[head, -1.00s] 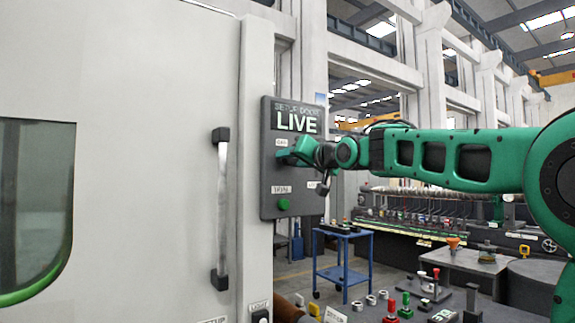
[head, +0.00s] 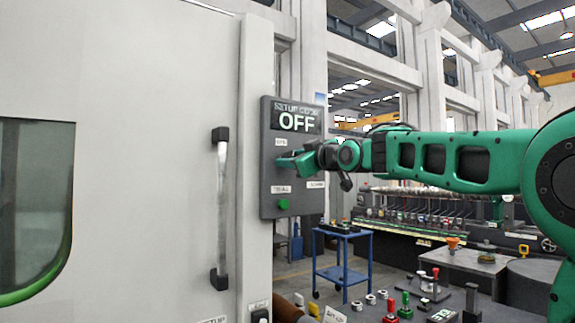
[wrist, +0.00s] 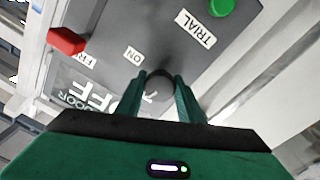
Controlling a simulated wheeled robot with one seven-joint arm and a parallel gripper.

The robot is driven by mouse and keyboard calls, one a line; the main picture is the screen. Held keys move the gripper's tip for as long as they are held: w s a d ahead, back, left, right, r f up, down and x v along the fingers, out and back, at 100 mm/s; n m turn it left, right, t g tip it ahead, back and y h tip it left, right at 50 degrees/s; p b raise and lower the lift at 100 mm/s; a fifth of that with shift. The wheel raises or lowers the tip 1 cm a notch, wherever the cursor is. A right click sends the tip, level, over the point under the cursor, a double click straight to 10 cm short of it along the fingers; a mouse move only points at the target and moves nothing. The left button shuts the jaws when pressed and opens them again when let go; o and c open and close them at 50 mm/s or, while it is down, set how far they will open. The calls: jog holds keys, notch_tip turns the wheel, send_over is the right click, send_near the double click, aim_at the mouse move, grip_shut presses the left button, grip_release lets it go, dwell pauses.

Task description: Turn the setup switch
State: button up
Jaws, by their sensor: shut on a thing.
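The grey setup panel (head: 267,200) is on the right side of the pale machine, and its display (head: 296,122) reads OFF. In the wrist view, a dark round switch knob (wrist: 160,82) sits on the panel (wrist: 130,20) between my two green fingers. My gripper (head: 284,162) reaches the panel from the right and is shut on the knob; it also shows in the wrist view (wrist: 164,88). An ON label (wrist: 133,54) is beside the knob. In the head view my gripper hides the knob.
A green button (head: 283,204) is below the switch, near a TRIAL label (head: 281,189). A red piece (wrist: 66,41) is beside the panel labels. A door handle (head: 221,210) stands left of the panel. A blue cart (head: 343,262) and a cluttered bench (head: 440,290) are to the right.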

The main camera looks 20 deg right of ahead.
jog(key=shift+d+f+n, duration=0.1)
jog(key=shift+f+n, duration=0.05)
jog(key=shift+n, duration=1.45)
jog(key=o, duration=1)
jog(key=shift+o, duration=0.2)
jog(key=v, duration=1)
jog(key=shift+s+d, duration=0.2)
jog(key=shift+s, duration=0.05)
